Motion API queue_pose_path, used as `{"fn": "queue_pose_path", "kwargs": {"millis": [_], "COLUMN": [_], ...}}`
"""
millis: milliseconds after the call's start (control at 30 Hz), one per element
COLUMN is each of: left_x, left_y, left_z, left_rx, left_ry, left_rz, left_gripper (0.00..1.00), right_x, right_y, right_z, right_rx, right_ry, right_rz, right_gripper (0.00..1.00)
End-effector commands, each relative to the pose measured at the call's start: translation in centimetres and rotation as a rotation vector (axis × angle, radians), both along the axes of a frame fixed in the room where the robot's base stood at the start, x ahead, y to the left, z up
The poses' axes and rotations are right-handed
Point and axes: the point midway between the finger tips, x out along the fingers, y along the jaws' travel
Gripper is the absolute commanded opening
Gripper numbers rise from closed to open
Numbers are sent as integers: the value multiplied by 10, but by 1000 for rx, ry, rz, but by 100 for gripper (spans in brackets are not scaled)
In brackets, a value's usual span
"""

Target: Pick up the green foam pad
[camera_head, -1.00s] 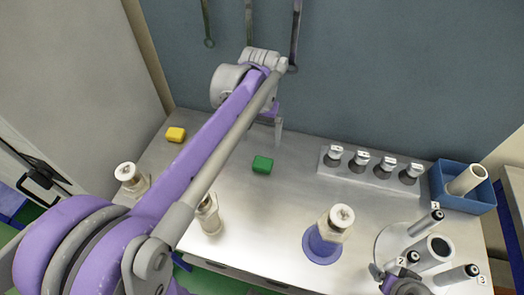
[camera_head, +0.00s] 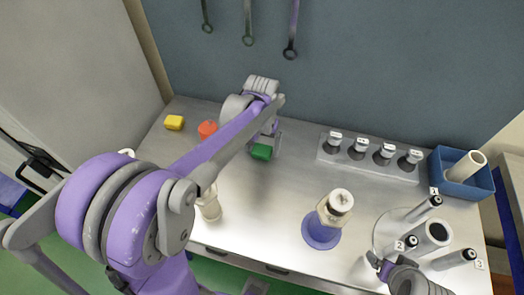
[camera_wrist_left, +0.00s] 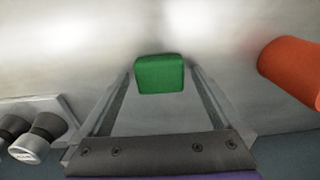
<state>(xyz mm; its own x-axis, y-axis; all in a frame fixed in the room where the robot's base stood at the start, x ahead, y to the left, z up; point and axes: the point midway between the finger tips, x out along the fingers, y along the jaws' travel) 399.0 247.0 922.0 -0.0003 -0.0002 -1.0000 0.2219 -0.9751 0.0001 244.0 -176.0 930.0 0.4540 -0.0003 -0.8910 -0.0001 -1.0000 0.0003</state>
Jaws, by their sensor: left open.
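The green foam pad (camera_head: 261,152) lies on the metal tabletop, partly covered by my left gripper in the head view. My left gripper (camera_head: 266,146) is open and comes down right at the pad. In the left wrist view the pad (camera_wrist_left: 160,73) sits between the tips of the two spread fingers (camera_wrist_left: 160,82). A gap shows along each side, narrow near the tips; whether a finger touches it I cannot tell. Part of my right arm's end (camera_head: 402,277) shows at the bottom right, and its jaws cannot be made out.
An orange cylinder (camera_wrist_left: 292,68) stands to the pad's left in the head view (camera_head: 208,130). A yellow block (camera_head: 174,122) lies farther left. A grey rack with several vials (camera_head: 372,168) and a blue bin (camera_head: 450,185) are at right. A lidded jar on a blue base (camera_head: 321,236) stands in front.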

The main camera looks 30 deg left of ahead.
Motion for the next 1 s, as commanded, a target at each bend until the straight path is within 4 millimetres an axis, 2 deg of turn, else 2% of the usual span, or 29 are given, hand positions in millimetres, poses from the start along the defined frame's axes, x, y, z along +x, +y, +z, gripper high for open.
{"fn": "queue_pose_path", "kwargs": {"millis": [167,600,867,1000], "left_x": [0,0,0,0], "left_y": [0,0,0,0], "left_z": [0,1,2,14], "left_rx": [0,0,0,0], "left_ry": [0,0,0,0], "left_rz": [0,0,0,0], "left_gripper": [98,21,21,21], "right_x": [0,0,0,0], "right_y": [0,0,0,0], "right_z": [0,0,0,2], "right_rx": [0,0,0,0], "right_ry": [0,0,0,-1], "right_rz": [0,0,0,0], "right_gripper": [89,89,89,89]}}
